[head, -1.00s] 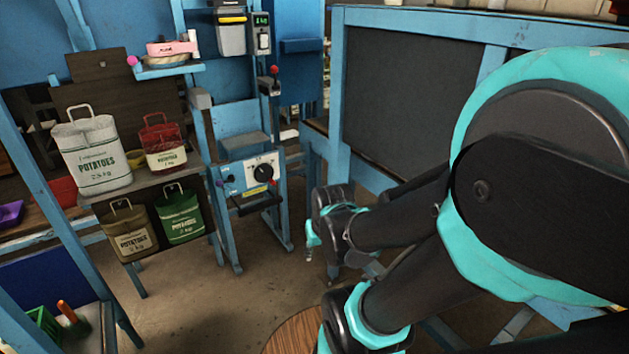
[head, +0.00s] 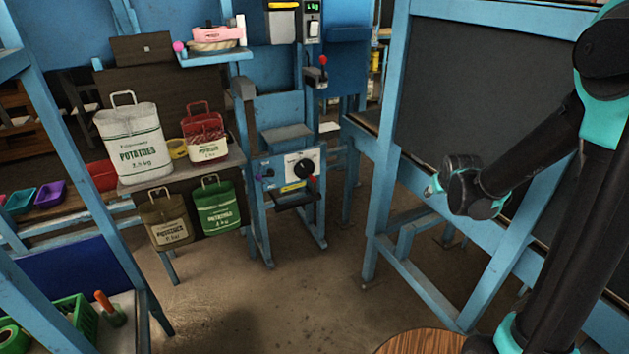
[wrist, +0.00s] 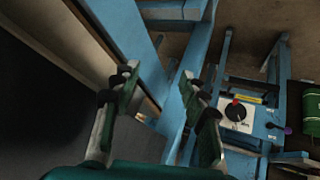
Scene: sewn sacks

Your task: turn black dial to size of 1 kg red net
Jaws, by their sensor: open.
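The black dial (head: 304,169) sits on a white plate on the front of the blue machine, centre of the head view. In the wrist view the dial (wrist: 236,111) is right of the fingers, with a red spot over it. The red net sack (head: 204,137), with a white label, stands on the shelf left of the machine; its small print is hard to read. My gripper (wrist: 160,95) is open and empty in the wrist view. In the head view its end (head: 436,187) is right of the dial, well apart from it, by the dark board.
A white sack (head: 134,146) stands beside the red one; an olive sack (head: 167,220) and a green sack (head: 217,207) hang below. A red-knobbed lever (head: 322,67) is above the dial. The blue-framed board (head: 468,85) stands close behind my arm. Floor before the machine is clear.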

